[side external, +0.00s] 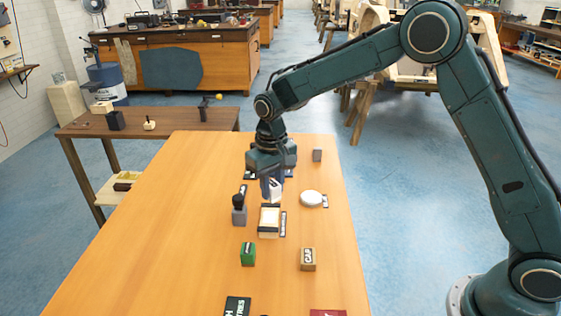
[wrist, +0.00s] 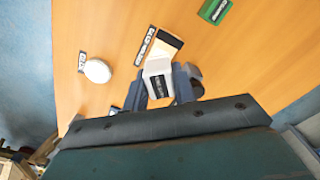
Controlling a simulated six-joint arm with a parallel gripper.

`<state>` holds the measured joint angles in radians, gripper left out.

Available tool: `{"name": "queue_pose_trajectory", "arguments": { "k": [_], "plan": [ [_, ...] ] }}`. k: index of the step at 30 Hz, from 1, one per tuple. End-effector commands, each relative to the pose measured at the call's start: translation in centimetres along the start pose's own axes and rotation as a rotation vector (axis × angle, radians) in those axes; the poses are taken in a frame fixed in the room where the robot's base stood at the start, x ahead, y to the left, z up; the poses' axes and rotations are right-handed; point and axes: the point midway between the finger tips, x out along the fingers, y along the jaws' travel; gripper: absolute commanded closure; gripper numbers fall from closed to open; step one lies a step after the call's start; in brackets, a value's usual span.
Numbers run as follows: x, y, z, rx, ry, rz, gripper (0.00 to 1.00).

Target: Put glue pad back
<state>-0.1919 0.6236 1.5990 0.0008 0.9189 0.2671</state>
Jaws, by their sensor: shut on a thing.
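My gripper (side external: 272,190) is over the middle of the wooden table and points down. It is shut on a white block with a dark label (wrist: 158,80), which also shows between the fingers in the side view (side external: 276,187). I cannot read the label, so I cannot confirm that the block is the glue pad. A cream rectangular tray-like piece (side external: 269,219) with a dark edge lies just in front of the gripper, with a dark label plate (side external: 283,224) beside it. In the wrist view this piece (wrist: 165,45) is just beyond the held block, which covers its near end.
A dark-knobbed grey block (side external: 239,212) stands close left of the gripper. A white round disc (side external: 312,198) lies to the right. A green box (side external: 248,254) and a tan box (side external: 308,260) stand nearer. The table's left side (side external: 160,240) is clear.

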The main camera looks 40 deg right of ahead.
Motion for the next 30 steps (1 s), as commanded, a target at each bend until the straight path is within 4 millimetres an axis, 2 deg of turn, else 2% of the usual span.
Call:
{"name": "queue_pose_trajectory", "arguments": {
  "k": [5,12,18,24,30],
  "plan": [
    [-2.2,2.4,1.1,0.145,0.004,-0.001,0.95],
    [-5.7,6.2,3.8,0.410,0.003,-0.002,0.95],
    [-7.8,8.6,6.0,0.599,0.002,-0.002,0.95],
    [-8.7,9.7,7.3,0.696,0.000,-0.001,0.95],
    [-8.8,9.9,7.5,0.713,-0.002,0.000,0.95]
  ]
}}
